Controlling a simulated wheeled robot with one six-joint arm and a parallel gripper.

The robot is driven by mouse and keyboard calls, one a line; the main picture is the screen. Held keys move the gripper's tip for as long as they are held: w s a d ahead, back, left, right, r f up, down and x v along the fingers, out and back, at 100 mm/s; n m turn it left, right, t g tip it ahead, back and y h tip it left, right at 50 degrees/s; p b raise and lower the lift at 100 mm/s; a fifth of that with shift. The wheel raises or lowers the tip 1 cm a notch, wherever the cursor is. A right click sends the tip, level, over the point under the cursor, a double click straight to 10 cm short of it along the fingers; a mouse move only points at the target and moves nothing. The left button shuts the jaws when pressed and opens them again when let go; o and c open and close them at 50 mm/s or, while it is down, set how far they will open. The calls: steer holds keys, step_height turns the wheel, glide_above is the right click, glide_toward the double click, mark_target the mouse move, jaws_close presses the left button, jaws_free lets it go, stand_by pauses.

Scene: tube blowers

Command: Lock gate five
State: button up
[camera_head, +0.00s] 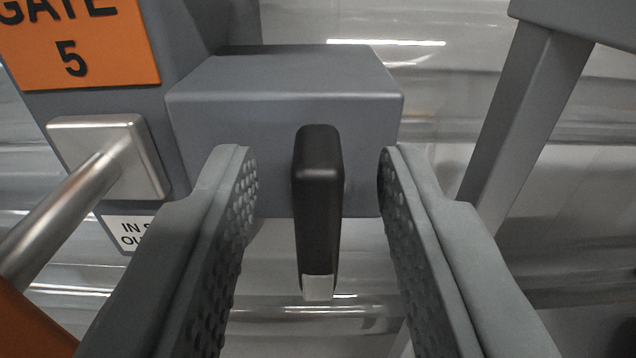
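The orange gate five sign (80,45) is at the upper left and reads "GATE 5". To its right a grey box-shaped housing (230,130) juts out. A black handle (318,215) with a pale lower tip hangs upright on the front of the housing. My gripper (315,175) is open, with one dimpled finger on each side of the black handle. There is a visible gap between the handle and both fingers. Nothing is held. What lies behind the handle is hidden.
A metal bar with a square plate (110,155) sits left of the housing, close to my left finger. A small white label (128,232) is partly hidden below it. A grey post (530,120) slants at the right. Shiny clear tubes (440,60) run behind.

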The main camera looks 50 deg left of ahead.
jaws_close()
steer(key=shift+m, duration=0.3)
steer(key=shift+w+d+m, duration=0.1)
steer(key=shift+w+m, duration=0.05)
steer(key=shift+m, duration=1.15)
steer(key=shift+w+d+m, duration=0.1)
steer(key=shift+m, duration=1.2)
jaws_free()
steer(key=shift+f, duration=0.1)
steer(key=v, duration=1.7)
steer(key=shift+s, duration=0.2)
